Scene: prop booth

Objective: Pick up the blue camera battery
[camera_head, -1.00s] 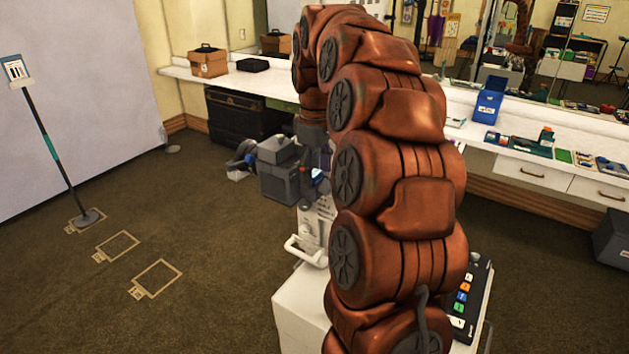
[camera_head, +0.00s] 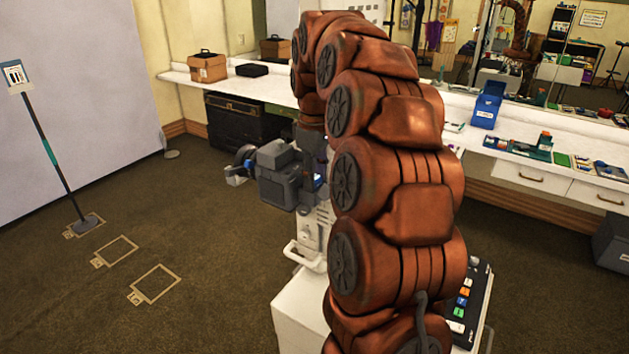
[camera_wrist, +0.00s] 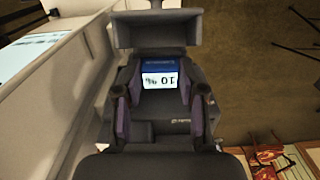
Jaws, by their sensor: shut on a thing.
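The blue camera battery (camera_wrist: 159,69) shows in the wrist view, with a white label reading "10 %" upside down. The fingers of my gripper (camera_wrist: 160,80) stand on its left and right and are shut on it. A dark grey boxy body (camera_wrist: 160,128) lies around and below the battery in the picture; whether the battery is seated in it or clear of it I cannot tell. In the head view a dark boxy device (camera_head: 281,180) stands left of my arm, with a small blue patch at its right side. My arm hides most of the gripper there.
A white counter (camera_head: 390,100) runs along the back wall, with a brown box (camera_head: 208,66), a blue bin (camera_head: 488,105) and a green tool (camera_head: 530,148). A floor stand (camera_head: 55,165) is at the left. The carpet at the left front is mostly clear.

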